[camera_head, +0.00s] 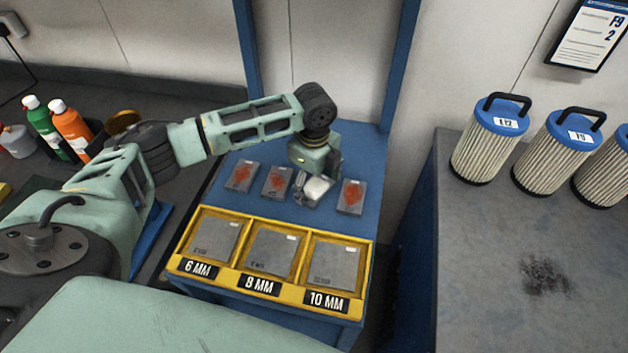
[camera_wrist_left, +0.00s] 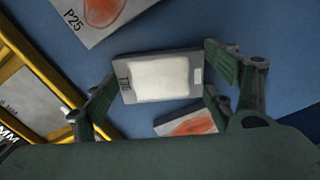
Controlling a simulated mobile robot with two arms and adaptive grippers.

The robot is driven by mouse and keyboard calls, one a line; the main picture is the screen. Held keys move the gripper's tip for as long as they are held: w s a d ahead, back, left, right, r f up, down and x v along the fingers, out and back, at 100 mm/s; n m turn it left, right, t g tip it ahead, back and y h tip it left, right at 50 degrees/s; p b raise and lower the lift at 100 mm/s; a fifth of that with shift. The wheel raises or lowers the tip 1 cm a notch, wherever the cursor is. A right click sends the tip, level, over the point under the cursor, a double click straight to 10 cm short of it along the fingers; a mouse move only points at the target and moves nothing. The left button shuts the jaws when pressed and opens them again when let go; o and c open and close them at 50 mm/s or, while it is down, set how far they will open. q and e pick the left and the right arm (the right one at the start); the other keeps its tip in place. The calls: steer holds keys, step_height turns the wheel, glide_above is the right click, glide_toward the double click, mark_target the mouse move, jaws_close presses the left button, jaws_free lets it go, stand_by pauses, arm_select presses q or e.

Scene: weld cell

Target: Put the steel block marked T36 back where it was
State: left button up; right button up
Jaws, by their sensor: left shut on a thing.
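My left gripper (camera_head: 314,180) is shut on a grey steel block with a white top patch (camera_head: 317,189). In the left wrist view, this block (camera_wrist_left: 158,78) sits between the two fingers; its sideways mark at the left end looks like T36. In the head view it is over the blue bench top (camera_head: 250,205), in the gap between the second and last red-marked blocks. I cannot tell whether it touches the bench. My right gripper is not in view.
Red-marked blocks stand at left (camera_head: 242,176), left of the gripper (camera_head: 278,181) and right (camera_head: 350,196). One in the left wrist view reads P25 (camera_wrist_left: 72,18). A yellow tray (camera_head: 196,268) labelled 6, 8 and 10 MM lies in front. Blue-topped filters (camera_head: 487,150) stand right.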

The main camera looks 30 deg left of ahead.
mark_target(314, 188)
arm_select(q)
steer(key=o, duration=1.9)
step_height(314, 188, up, 12)
steer(key=shift+r+b, duration=0.1)
steer(key=shift+b, duration=1.15)
